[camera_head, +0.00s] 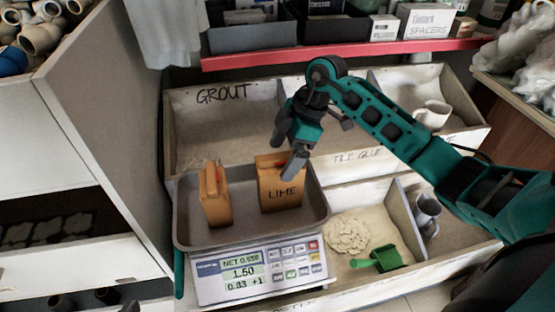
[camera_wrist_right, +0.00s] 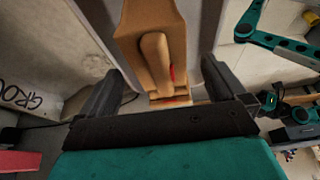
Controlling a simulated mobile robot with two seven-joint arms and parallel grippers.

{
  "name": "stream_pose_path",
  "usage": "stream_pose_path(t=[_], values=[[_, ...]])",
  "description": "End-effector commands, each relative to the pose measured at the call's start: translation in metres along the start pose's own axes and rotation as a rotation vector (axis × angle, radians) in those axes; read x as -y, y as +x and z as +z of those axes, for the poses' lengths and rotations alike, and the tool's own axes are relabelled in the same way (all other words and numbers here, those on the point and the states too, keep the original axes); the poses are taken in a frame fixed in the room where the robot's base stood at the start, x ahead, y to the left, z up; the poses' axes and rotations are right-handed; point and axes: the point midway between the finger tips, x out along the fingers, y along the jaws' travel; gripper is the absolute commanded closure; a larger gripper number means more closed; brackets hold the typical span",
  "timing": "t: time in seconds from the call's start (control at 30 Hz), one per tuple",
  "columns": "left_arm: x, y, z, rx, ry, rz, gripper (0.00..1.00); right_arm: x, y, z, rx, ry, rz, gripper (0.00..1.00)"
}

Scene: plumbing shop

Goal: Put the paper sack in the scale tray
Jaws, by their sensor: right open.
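Two brown paper sacks are in the grey scale tray (camera_head: 245,234). The paper sack marked LIME (camera_head: 282,190) stands upright on the right side of the tray. The other paper sack (camera_head: 214,196) stands on the left, narrow side showing. In the right wrist view, a sack (camera_wrist_right: 158,62) with a folded top and red mark lies ahead between the open fingers, not visibly gripped. My left gripper does not show.
The scale (camera_head: 258,268) has a lit display in front of the tray. Bins behind include one marked GROUT (camera_head: 224,97). A bin at the right holds pale powder (camera_head: 348,232) and a green scoop (camera_head: 380,260). A red shelf edge (camera_head: 340,53) runs across the back.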

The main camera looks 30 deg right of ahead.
Motion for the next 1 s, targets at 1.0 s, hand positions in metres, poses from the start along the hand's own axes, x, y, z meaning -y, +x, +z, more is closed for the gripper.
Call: stream_pose_path(t=[1.0], values=[[0.004,-0.012,-0.003,0.011,0.007,-0.011,1.0,0.0,-0.075,0.0,-0.001,0.001,0.0,0.02]])
